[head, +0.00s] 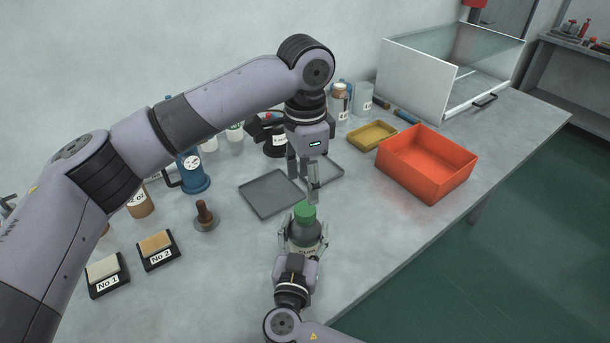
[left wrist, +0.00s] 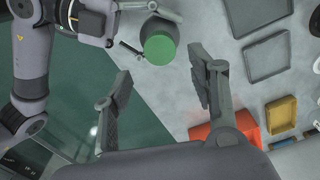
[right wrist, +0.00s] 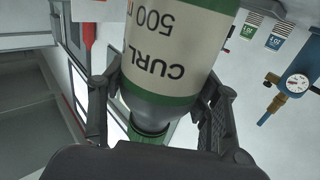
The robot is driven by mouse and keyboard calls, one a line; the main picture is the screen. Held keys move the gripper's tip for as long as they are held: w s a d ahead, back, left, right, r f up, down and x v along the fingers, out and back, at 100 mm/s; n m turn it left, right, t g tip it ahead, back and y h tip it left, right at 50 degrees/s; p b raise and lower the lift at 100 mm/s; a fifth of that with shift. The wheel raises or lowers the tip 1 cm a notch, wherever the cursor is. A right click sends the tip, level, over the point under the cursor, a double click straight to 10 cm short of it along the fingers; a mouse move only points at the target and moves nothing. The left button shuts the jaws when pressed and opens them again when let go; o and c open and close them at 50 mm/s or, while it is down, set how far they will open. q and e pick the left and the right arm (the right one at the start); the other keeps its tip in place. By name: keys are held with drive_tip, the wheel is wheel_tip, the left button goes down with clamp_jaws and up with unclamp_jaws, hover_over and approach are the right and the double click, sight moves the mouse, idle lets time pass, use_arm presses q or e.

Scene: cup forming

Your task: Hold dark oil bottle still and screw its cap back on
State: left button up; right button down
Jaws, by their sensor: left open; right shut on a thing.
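The dark oil bottle (head: 304,235) stands upright near the front of the table, with a white label on its body. A green cap (head: 305,211) sits on its top; I cannot tell how tight it is. My right gripper (head: 302,246) is shut around the bottle's body. In the right wrist view the label of the bottle (right wrist: 175,45) shows between the fingers. My left gripper (head: 303,186) is open and empty, pointing down just above the cap. In the left wrist view the cap (left wrist: 160,48) lies beyond the gap between the open fingertips.
A flat grey tray (head: 271,194) lies behind and left of the bottle. An orange bin (head: 427,165) and a yellow tray (head: 372,136) stand to the right. The table's front edge is close to the bottle.

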sight(305, 208)
use_arm(q)
drive_tip(key=n, duration=0.3)
drive_tip(key=shift+r, duration=0.3)
drive_tip(key=shift+f, duration=4.05)
drive_tip(key=shift+c, duration=0.2)
drive_tip(key=c, duration=1.2)
drive_tip(key=shift+o, duration=0.2)
drive_tip(key=o, duration=1.3)
drive_tip(key=shift+o, duration=0.2)
drive_tip(key=shift+r, duration=0.15)
